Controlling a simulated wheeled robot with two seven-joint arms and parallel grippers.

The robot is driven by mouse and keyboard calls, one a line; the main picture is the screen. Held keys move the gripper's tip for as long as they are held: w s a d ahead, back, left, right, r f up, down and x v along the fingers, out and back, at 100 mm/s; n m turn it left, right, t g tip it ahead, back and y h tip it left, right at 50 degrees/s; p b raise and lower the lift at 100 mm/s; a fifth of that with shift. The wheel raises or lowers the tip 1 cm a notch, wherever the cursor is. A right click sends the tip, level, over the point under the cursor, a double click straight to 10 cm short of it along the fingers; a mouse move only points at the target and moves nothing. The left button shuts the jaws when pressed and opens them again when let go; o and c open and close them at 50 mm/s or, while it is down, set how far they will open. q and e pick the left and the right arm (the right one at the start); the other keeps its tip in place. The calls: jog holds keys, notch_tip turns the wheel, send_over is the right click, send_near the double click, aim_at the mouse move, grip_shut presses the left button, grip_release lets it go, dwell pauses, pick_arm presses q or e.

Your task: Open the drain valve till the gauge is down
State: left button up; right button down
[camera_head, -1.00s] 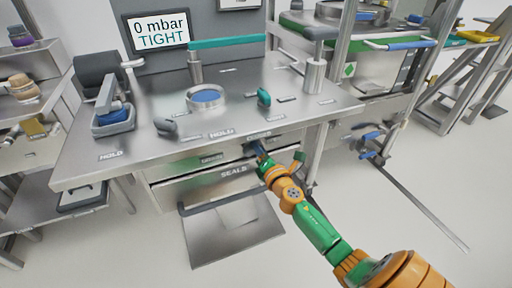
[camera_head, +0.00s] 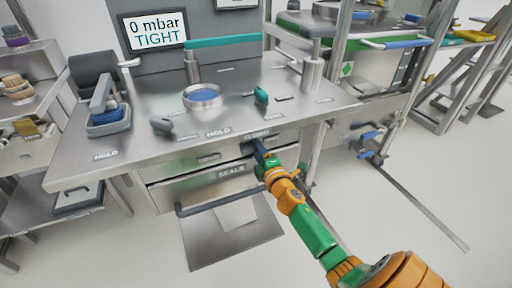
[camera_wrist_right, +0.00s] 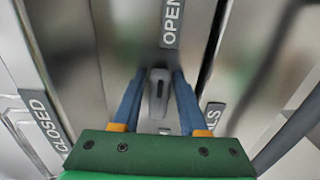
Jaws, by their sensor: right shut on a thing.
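The gauge screen (camera_head: 157,31) at the back of the bench reads "0 mbar TIGHT". My right gripper (camera_head: 259,148) is at the bench's front edge, below the "CLOSED" label (camera_head: 257,134). In the right wrist view its blue fingers (camera_wrist_right: 157,100) are shut on a small grey valve handle (camera_wrist_right: 157,92). The handle's long side runs roughly toward the "OPEN" label (camera_wrist_right: 172,22); the "CLOSED" label also shows at left (camera_wrist_right: 42,120). The valve body behind the handle is hidden. My left gripper is not in view.
A steel bench (camera_head: 150,150) carries a round port with a blue centre (camera_head: 202,96), a teal bar (camera_head: 224,41), a blue-grey clamp (camera_head: 107,116) and small levers. A "SEALS" drawer (camera_head: 215,176) with a dark handle is below. The floor to the right is mostly clear.

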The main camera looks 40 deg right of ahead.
jog(key=shift+f, duration=0.1)
dwell(0.3)
jog(key=c, duration=0.6)
grip_release()
jog(key=shift+a, duration=0.1)
jog(key=shift+c, duration=0.2)
jog(key=v, duration=0.7)
jog(key=shift+p, duration=0.35)
